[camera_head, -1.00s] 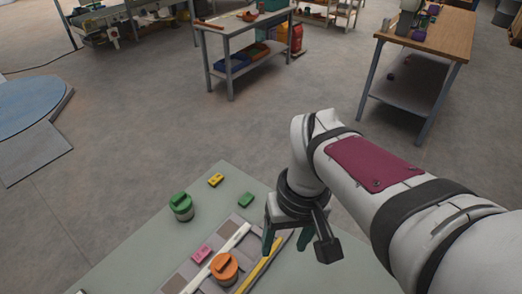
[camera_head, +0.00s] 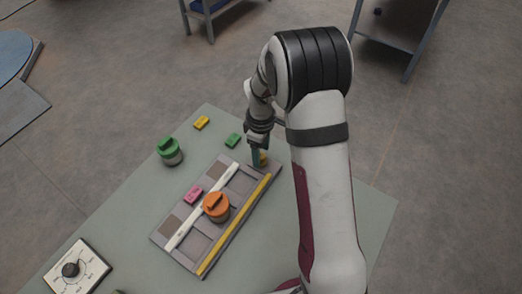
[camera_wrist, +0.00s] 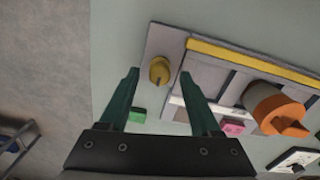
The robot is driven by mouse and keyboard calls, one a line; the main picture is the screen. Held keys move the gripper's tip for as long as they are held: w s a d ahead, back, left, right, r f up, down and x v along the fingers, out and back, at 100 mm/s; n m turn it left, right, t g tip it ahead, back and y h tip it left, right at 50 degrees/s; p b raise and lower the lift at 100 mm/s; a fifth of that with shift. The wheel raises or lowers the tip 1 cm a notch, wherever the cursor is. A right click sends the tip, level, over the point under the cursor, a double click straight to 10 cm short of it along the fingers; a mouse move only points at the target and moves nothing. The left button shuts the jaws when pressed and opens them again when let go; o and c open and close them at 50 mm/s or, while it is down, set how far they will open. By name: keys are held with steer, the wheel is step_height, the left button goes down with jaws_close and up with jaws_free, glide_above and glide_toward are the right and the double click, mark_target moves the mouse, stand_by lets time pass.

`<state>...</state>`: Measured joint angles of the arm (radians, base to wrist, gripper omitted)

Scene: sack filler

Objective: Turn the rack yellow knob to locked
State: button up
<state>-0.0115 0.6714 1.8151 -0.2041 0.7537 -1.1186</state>
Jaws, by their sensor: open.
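The yellow knob (camera_wrist: 160,70) sits on the end plate of the grey rack (camera_wrist: 158,41). A dark line on the knob runs roughly up and down in the wrist view; no lock marking is readable. In the head view the knob (camera_head: 263,159) is partly hidden by my gripper (camera_head: 257,158) at the rack's far end. In the wrist view my gripper (camera_wrist: 159,75) is open, one finger to each side of the knob in the picture. I cannot tell whether the fingers touch it.
On the rack (camera_head: 195,245) are an orange-lidded jar (camera_head: 216,207), a pink block (camera_head: 194,195), a white bar and a yellow strip. A green-lidded jar (camera_head: 170,152), a green block (camera_head: 233,140) and a yellow block (camera_head: 201,122) lie beyond. A dial box (camera_head: 77,270) is front left.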

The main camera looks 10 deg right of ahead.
steer(key=shift+f, duration=0.45)
jaws_close()
